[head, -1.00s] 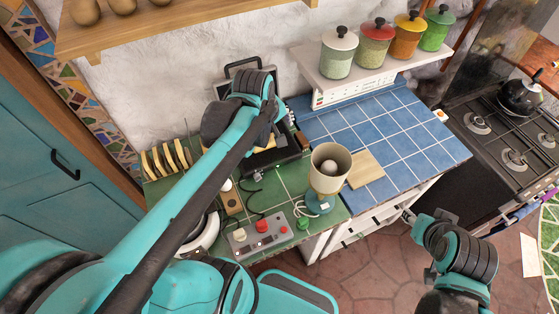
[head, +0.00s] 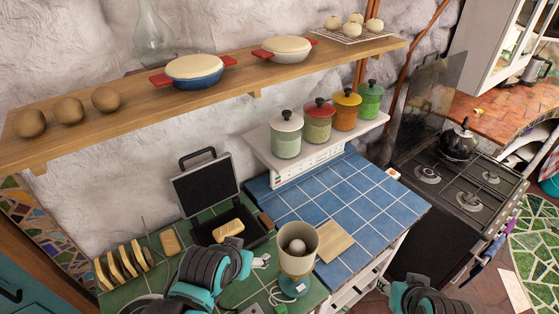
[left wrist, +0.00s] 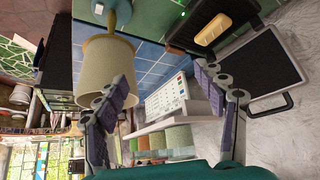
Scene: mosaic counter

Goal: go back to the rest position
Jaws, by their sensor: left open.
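My left gripper (head: 262,261) is beside the lamp with the cream shade (head: 298,243), at the front of the green-tiled counter (head: 240,292). In the left wrist view its two fingers (left wrist: 168,98) are spread wide with nothing held between them. The lamp shade (left wrist: 105,70) shows there behind the left finger. The black open case (head: 205,190) with a bread-like piece (head: 228,228) in it stands behind the gripper, apart from it. My right arm (head: 425,300) shows at the bottom edge; its fingers are too hidden to judge.
A rack of slices (head: 120,265) and a loose slice (head: 171,242) are on the left. A wooden board (head: 333,240) lies beside the lamp. The blue tiles (head: 375,205) are mostly clear. Shelves hold lidded jars (head: 317,122) and pots (head: 195,72). A stove (head: 465,185) is at right.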

